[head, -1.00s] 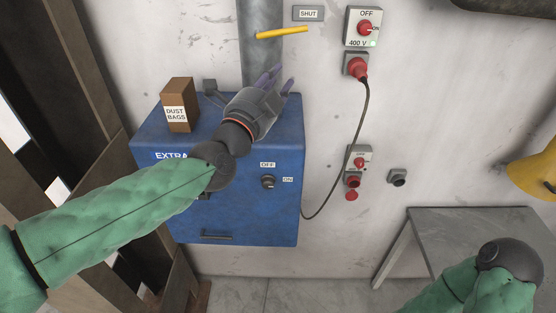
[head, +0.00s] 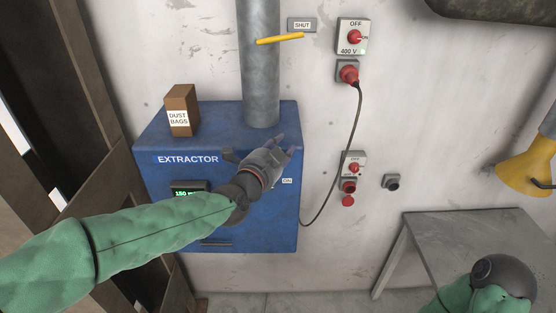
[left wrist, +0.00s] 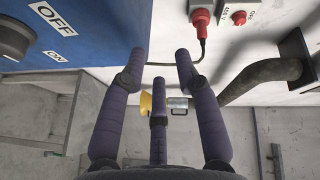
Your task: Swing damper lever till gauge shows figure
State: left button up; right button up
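The yellow damper lever (head: 280,38) crosses the grey vertical duct (head: 260,85), nearly level, its right end just below the SHUT plate (head: 302,25). The gauge (head: 190,189) on the blue extractor box (head: 270,230) shows green figures that look like 150; the rest of its reading is hidden by my left arm. My left gripper (head: 287,144) is in front of the box's upper right part, well below the lever. Its purple fingers (left wrist: 160,72) are spread and empty in the left wrist view. My right gripper is out of view; only part of that arm shows at bottom right.
A dust bags carton (head: 182,110) stands on the box. A 400 V switch (head: 352,37) and red plug (head: 348,74) with a hanging cable are right of the duct. A grey table (head: 450,235) stands at right. The left wrist view shows the box's knob (left wrist: 14,40) close by.

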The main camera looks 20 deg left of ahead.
pick_arm(q)
jog(key=shift+s+f, duration=0.15)
jog(key=shift+f, duration=0.6)
